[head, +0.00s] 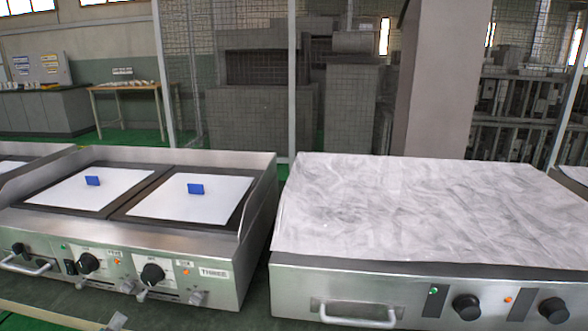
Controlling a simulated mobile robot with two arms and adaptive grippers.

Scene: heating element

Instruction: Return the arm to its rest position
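Neither of my grippers shows in the head view, and no clear part of my arms can be made out. A steel double heating unit (225,253) stands at the left, with two dark plates. A white sheet with a small blue tab lies on its left plate (90,188), and another white sheet with a blue tab lies on its right plate (192,199). A second steel heating unit (385,290) stands at the right, its top covered by a crinkled whitish sheet (430,210).
Black knobs (467,307) and a front handle (357,317) stick out from the right unit. A grey pillar (437,80) and wire mesh fencing (230,60) stand behind. A wooden table (130,88) is at the back left. A narrow gap separates the two units.

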